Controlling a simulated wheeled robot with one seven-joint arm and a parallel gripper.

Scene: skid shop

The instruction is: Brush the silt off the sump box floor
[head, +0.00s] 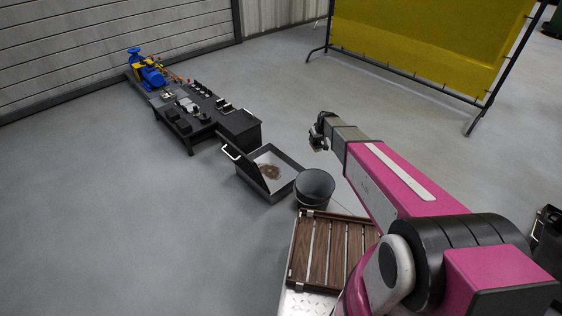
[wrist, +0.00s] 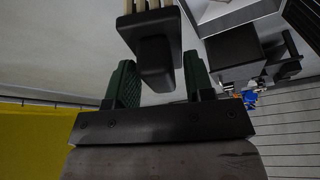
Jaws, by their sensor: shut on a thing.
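The sump box (head: 287,181) is an open, grey, shallow box on the floor at the end of the black bench. A brown patch of silt (head: 270,172) lies on its pale inside floor. My gripper (head: 318,132) is raised beyond and to the right of the box, clear of it. In the wrist view its green fingers (wrist: 158,62) are shut on a brush (wrist: 155,55) by its black handle. Pale bristles show at the top edge of that view, partly cut off. The brush is too small to make out clearly in the head view.
A dark bucket (head: 315,189) stands right beside the sump box. A brown slatted wooden deck (head: 318,250) is nearer. The black bench (head: 240,132) with small parts and a blue pump (head: 148,72) runs back left. A yellow screen (head: 430,40) stands behind. The left floor is clear.

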